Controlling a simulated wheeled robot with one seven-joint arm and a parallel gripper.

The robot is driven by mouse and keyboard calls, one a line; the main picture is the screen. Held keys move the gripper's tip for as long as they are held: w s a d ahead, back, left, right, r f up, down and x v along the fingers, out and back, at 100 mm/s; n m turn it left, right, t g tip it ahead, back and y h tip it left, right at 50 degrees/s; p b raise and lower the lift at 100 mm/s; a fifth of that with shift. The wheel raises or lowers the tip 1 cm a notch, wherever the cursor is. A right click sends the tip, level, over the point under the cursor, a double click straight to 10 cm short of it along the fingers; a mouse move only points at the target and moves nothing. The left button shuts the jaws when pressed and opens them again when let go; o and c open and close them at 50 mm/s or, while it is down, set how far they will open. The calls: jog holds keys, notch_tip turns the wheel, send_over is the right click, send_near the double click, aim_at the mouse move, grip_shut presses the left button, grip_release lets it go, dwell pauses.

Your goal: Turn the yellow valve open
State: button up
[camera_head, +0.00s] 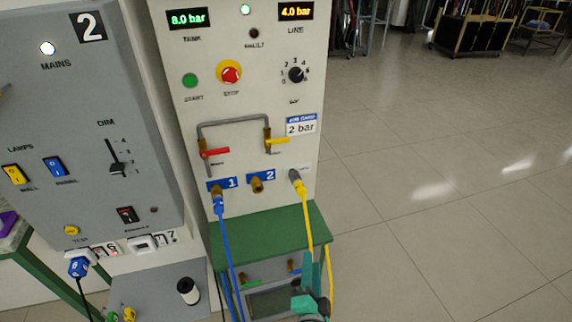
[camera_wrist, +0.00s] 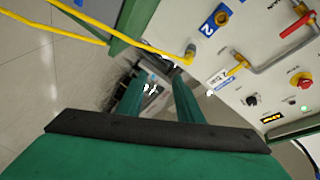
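The yellow valve (camera_head: 277,141) is a small lever on the right leg of a grey pipe loop on the white panel. Its handle points sideways, across the vertical pipe. In the wrist view the yellow lever (camera_wrist: 238,69) shows at upper right, beside the blue-and-white "2 bar" card. My gripper (camera_head: 317,263) is low in the head view, in front of the green shelf and well below the valve. In the wrist view my gripper (camera_wrist: 161,88) has its two teal fingers apart with nothing seen held between them. It does not touch the valve.
A red lever (camera_head: 215,152) is on the pipe's left leg. Below are blue-labelled ports; a blue hose (camera_head: 225,245) hangs from port 1. A yellow hose (camera_head: 306,215) runs down near my gripper. The green shelf (camera_head: 275,232) juts out below. Floor at right is clear.

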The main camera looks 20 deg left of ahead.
jog(key=w+a+r+m+y, duration=0.1)
jog(key=w+a+r+y, duration=0.3)
jog(key=w+r, duration=0.6)
jog(key=g+y, duration=0.1)
jog(key=y, duration=0.1)
send_near(284, 141)
jog(key=x, duration=0.8)
jog(key=shift+w+a, duration=0.15)
jog(key=shift+w, duration=0.1)
grip_shut()
